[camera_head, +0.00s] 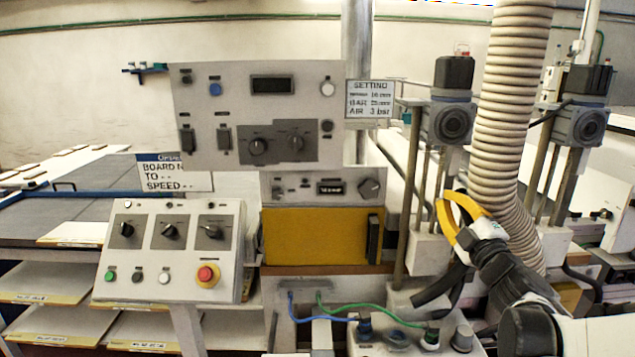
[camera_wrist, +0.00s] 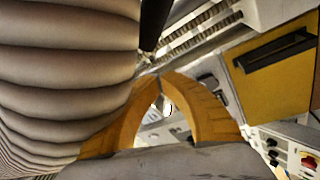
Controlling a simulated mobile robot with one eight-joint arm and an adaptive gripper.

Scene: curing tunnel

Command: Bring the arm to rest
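My gripper (camera_head: 442,198) is in the right half of the head view, its yellow fingers pointing up and to the left. In the wrist view the fingers (camera_wrist: 162,76) arch together and their tips meet, with nothing held between them. My dark arm reaches in from the lower right of the head view. The gripper is in front of the machine, right of the yellow panel (camera_head: 315,237), and appears apart from it.
A thick ribbed hose (camera_head: 507,110) hangs close beside my gripper and fills the left of the wrist view (camera_wrist: 65,70). Motor columns (camera_head: 452,123) stand behind. Control boxes (camera_head: 255,160) with knobs and a red stop button (camera_head: 207,275) are at left. Cables run below.

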